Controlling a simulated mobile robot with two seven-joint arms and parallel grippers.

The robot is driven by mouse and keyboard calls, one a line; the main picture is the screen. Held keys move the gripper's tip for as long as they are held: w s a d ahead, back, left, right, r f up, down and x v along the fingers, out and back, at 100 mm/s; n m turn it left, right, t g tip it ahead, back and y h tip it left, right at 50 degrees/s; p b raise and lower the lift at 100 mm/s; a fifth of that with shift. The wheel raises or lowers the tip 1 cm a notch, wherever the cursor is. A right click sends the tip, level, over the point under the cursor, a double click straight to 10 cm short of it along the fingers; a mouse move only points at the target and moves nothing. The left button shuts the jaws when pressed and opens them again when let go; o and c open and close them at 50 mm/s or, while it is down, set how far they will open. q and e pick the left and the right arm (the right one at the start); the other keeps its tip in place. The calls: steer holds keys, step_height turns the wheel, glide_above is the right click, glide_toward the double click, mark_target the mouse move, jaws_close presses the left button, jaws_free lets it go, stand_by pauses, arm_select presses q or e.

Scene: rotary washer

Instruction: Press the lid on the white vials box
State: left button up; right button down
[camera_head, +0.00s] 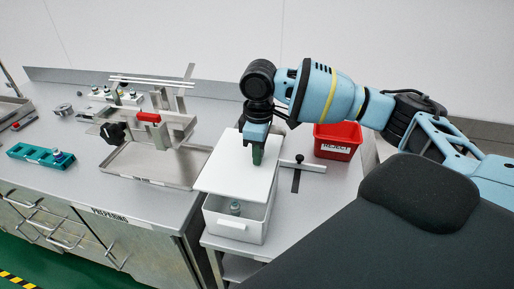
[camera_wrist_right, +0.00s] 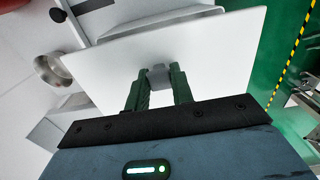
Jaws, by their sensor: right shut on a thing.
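The white vials box (camera_head: 237,222) stands on the right table, and a vial (camera_head: 235,207) shows inside it at its near side. The flat white lid (camera_head: 225,165) is over the box, covering its far part and leaving the near part open. My right gripper (camera_head: 257,155) points down at the lid and is shut on the lid's grey knob. In the right wrist view the green fingers grip the knob (camera_wrist_right: 159,76) in the middle of the lid (camera_wrist_right: 205,60). Whether the lid touches the box rim I cannot tell. My left gripper is not in view.
A red reject bin (camera_head: 337,141) and a metal bar with a dark handle (camera_head: 298,166) are to the right of the box. A metal rotary fixture (camera_head: 160,140) and a teal rack (camera_head: 40,155) are on the left bench.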

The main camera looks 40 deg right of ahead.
step_height(320, 180, down, 3)
steer(key=shift+r+b, duration=0.15)
steer(key=shift+b, duration=0.45)
steer(key=shift+f+b, duration=0.6)
steer(key=shift+f, duration=0.8)
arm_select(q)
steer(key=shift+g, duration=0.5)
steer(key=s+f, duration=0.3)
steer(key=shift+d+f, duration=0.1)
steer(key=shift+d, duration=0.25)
arm_select(e)
steer(key=shift+f, duration=0.6)
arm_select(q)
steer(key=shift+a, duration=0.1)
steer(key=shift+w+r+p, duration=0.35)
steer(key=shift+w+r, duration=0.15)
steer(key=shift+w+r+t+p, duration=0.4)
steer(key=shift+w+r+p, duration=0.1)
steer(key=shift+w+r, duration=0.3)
arm_select(e)
steer(key=shift+f, duration=0.5)
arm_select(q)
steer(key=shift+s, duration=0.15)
